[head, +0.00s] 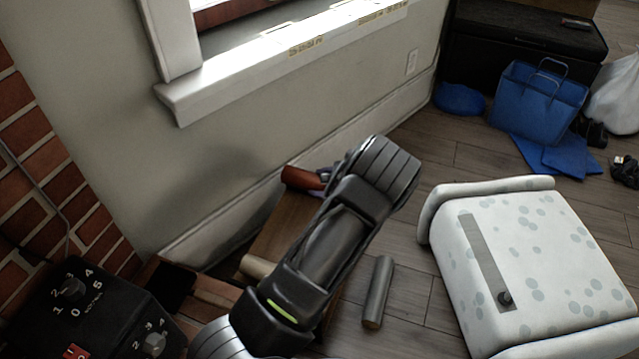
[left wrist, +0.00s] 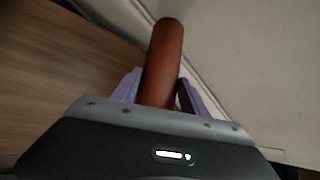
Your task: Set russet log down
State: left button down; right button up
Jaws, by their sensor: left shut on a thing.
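The russet log (head: 300,178) is a reddish-brown cylinder near the wall, at the far end of a brown wooden surface (head: 279,222). My left gripper (head: 325,174) is shut on it, and my forearm hides part of the gripper and the surface. In the left wrist view the log (left wrist: 164,62) sticks out between the two purple fingers of my left gripper (left wrist: 160,92). The wooden surface (left wrist: 50,60) lies to its left there. I cannot tell whether the log touches the surface. My right gripper is not in view.
A tan log (head: 256,267) lies near my arm, and a grey log (head: 378,292) lies on the floor. A spotted white ottoman (head: 545,255) stands at right. A black heater (head: 85,310) is at lower left. A window sill (head: 270,62) juts from the wall.

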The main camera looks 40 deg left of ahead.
pick_arm(q)
jog(key=shift+d+r, duration=0.1)
jog(key=w+d+r+m+t+h, duration=0.15)
jog(key=d+r+m+t, duration=0.3)
jog(key=d, duration=0.95)
jog(key=s+d+r+m+t+h, duration=0.2)
jog(key=d+r+m+h, duration=0.2)
jog(key=d+r, duration=0.6)
jog(key=s+d+r+m+t+h, duration=0.2)
jog(key=d+r+m+h, duration=0.2)
jog(key=d+r+m, duration=0.3)
jog(key=d+r, duration=0.4)
jog(key=d, duration=0.6)
jog(key=shift+s+d+r+h, duration=0.2)
jog(key=shift+s+d+h, duration=0.1)
jog(key=shift+s+h, duration=0.05)
jog(key=shift+m, duration=0.25)
